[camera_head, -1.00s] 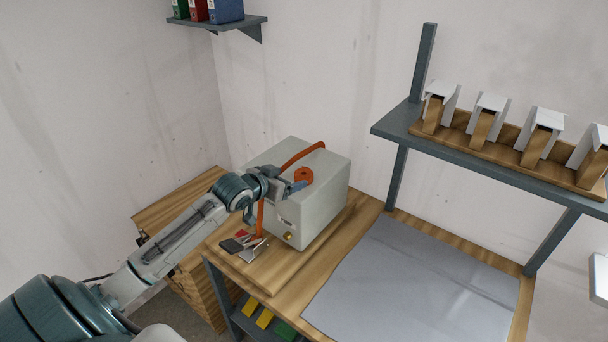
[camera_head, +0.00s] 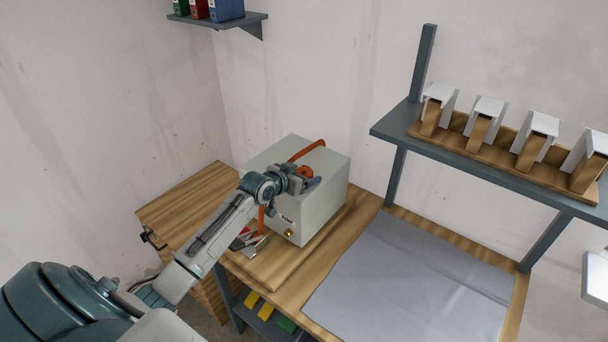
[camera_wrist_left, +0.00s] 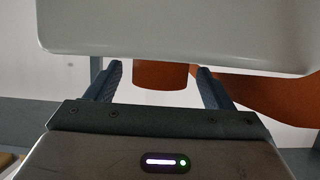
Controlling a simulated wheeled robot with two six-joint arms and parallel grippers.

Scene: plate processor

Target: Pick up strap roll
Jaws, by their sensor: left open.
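The orange strap roll (camera_head: 305,170) is on top of the light grey box (camera_head: 303,207), partly hidden by my left gripper (camera_head: 304,184). In the left wrist view the strap roll (camera_wrist_left: 161,76) shows between and just beyond the open fingers of my left gripper (camera_wrist_left: 159,74), with gaps on both sides. The grey box (camera_wrist_left: 180,30) fills the top of that view. An orange strap (camera_head: 307,150) arches over the box top. My right gripper is not in view.
The box stands on a wooden board on the workbench. A stapler-like tool (camera_head: 250,244) lies in front of it, partly behind my arm. A grey mat (camera_head: 415,275) lies clear to the right. A shelf (camera_head: 480,160) with several white-topped wooden blocks stands behind.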

